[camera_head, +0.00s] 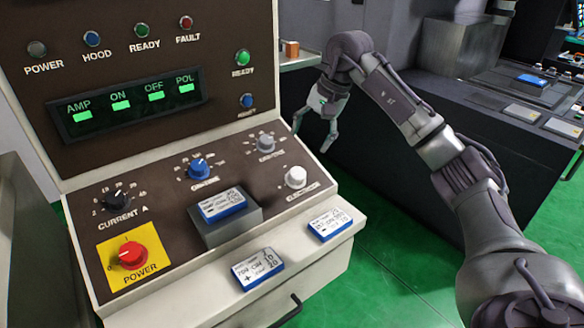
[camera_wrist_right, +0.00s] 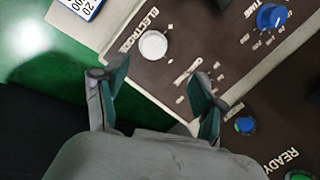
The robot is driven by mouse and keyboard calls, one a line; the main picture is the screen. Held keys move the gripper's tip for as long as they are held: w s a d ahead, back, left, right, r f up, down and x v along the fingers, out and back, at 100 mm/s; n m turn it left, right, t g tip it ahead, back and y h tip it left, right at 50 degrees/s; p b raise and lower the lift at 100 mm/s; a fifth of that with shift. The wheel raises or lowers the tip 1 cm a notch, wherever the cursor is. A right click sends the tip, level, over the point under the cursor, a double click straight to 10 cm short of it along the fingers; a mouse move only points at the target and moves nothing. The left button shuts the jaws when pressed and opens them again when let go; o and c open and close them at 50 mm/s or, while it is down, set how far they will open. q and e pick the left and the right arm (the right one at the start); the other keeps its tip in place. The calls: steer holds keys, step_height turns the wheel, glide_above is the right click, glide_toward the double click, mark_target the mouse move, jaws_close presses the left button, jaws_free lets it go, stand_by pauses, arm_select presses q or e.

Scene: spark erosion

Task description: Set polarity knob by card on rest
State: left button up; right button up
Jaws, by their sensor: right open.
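The white knob (camera_head: 295,177) labelled ELECTRODE is at the right of the sloped brown panel; it also shows in the wrist view (camera_wrist_right: 153,45). I cannot read its setting or see a label saying polarity on a knob. A blue-edged card (camera_head: 222,204) lies on a raised grey rest (camera_head: 227,228) at the panel's front; its print is too small to read surely. My right gripper (camera_head: 312,138) is open and empty, above and beyond the panel's right edge. In the wrist view its fingers (camera_wrist_right: 150,78) are apart, with the white knob ahead of them, untouched. My left gripper is not in view.
Two more cards lie on the front ledge (camera_head: 258,268) (camera_head: 329,224). Panel knobs are black CURRENT (camera_head: 117,201), blue (camera_head: 199,168) and grey (camera_head: 266,142); a red POWER knob (camera_head: 131,255) sits on yellow. A dark bench (camera_head: 480,110) stands right; green floor is between.

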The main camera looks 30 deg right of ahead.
mark_target(299, 174)
steer(key=p+x, duration=0.1)
steer(key=x, duration=0.3)
steer(key=p+x, duration=0.1)
steer(key=x, duration=0.3)
steer(key=d+p+x, duration=0.1)
steer(key=x, duration=0.4)
steer(key=shift+s+a+f, duration=0.1)
steer(key=shift+s+f, duration=0.15)
steer(key=shift+s, duration=0.05)
steer(key=c, duration=1.1)
steer(key=shift+c, duration=0.2)
